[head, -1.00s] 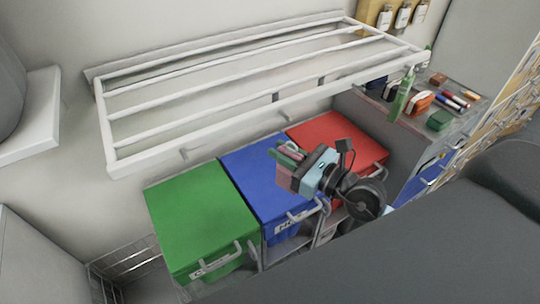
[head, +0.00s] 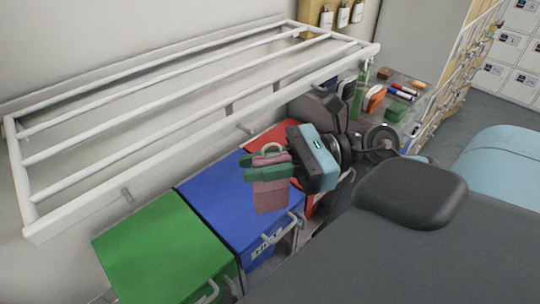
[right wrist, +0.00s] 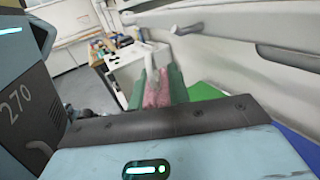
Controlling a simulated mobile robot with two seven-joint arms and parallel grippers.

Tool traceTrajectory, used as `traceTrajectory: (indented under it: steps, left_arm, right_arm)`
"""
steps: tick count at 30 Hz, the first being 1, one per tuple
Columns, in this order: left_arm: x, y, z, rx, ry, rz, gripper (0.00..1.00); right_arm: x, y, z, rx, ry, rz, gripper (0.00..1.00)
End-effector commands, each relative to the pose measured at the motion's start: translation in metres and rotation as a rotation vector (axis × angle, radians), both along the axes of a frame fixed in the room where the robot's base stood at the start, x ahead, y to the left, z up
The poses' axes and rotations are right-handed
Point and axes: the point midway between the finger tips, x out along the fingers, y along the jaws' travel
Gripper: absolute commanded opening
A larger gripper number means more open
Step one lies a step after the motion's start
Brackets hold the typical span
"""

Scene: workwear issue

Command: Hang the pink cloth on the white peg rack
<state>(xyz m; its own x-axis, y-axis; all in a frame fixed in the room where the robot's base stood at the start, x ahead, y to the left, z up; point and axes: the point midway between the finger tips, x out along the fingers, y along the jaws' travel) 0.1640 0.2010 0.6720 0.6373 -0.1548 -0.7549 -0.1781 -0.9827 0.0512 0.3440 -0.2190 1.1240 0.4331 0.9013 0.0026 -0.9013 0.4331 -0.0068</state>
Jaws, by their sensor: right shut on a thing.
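In the right wrist view the cloth (right wrist: 157,92) shows between the two fingers. The white peg rack (head: 150,158) runs along the wall on the left, with short pegs below its front rail. One peg (head: 245,129) is above and left of the gripper in the head view; the cloth is apart from it. My left gripper is out of view.
Green (head: 160,250), blue (head: 235,215) and red (head: 283,135) lidded bins stand below the rack. A counter (head: 410,115) with bottles and small items is at the right. Dispensers (head: 342,15) hang on the far wall.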

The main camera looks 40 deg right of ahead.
Motion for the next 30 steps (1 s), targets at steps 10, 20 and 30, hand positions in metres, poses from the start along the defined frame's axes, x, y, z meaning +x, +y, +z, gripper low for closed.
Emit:
traceTrajectory:
  steps: [10,20,30]
  left_arm:
    - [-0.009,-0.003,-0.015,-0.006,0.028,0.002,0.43]
    - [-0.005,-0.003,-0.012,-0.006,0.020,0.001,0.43]
    - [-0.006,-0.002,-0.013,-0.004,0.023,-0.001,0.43]
  right_arm:
    - [-0.053,0.005,0.024,-0.003,0.007,0.256,0.00]
    - [-0.054,0.006,0.027,-0.001,0.006,0.266,0.00]
    - [-0.039,0.007,0.025,0.001,0.006,0.265,0.00]
